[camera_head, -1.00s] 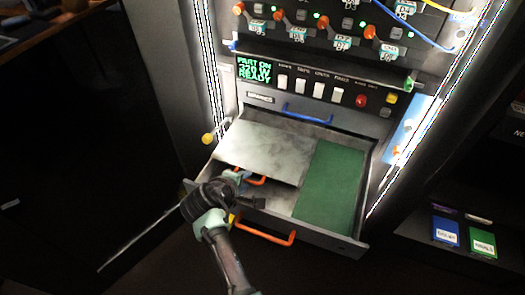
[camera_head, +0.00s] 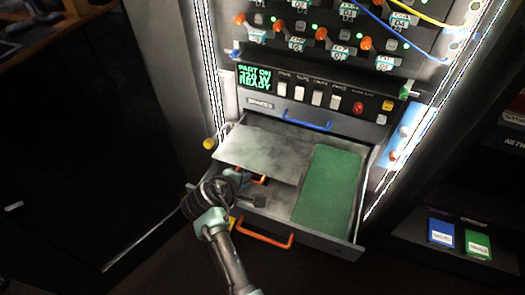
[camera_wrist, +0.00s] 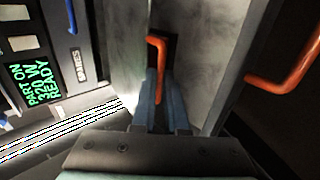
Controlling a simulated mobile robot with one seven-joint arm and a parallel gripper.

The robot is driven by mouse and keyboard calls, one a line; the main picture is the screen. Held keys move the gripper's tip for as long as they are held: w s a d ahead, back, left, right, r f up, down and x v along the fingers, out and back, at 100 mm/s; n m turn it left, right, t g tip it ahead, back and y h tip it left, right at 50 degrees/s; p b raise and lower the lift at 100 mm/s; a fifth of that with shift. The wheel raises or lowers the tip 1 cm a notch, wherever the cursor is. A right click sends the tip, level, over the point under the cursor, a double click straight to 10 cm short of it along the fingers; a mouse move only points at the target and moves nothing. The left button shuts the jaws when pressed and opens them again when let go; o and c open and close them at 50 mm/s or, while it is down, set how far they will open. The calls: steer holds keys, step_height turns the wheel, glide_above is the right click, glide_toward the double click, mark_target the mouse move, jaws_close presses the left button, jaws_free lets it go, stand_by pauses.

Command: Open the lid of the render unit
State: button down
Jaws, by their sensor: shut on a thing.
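The render unit's drawer (camera_head: 342,244) is pulled out below the panel. A grey, mottled lid plate (camera_head: 265,150) covers its left rear part. It also shows in the wrist view (camera_wrist: 205,50). An orange handle (camera_head: 255,181) sits at the lid's front edge; it stands between my fingers in the wrist view (camera_wrist: 157,50). My gripper (camera_head: 240,177) is shut on this handle, with a finger on each side in the wrist view (camera_wrist: 164,98). Below the lid's front edge, part of the drawer floor shows. I cannot tell how far the lid is tilted.
A green board (camera_head: 328,190) lies on the drawer's right side. The drawer front has its own orange handle (camera_head: 264,234). Above are a blue handle (camera_head: 306,121) and a switch panel with a green-text display (camera_head: 258,76). Bright light strips flank the rack.

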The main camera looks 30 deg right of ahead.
steer(key=shift+r, duration=0.4)
steer(key=r+p, duration=0.3)
steer(key=shift+w+d, duration=0.25)
steer(key=shift+d, duration=0.05)
stand_by(0.3)
steer(key=r+p, duration=0.2)
steer(key=d+r+p, duration=0.1)
steer(key=shift+w, duration=0.4)
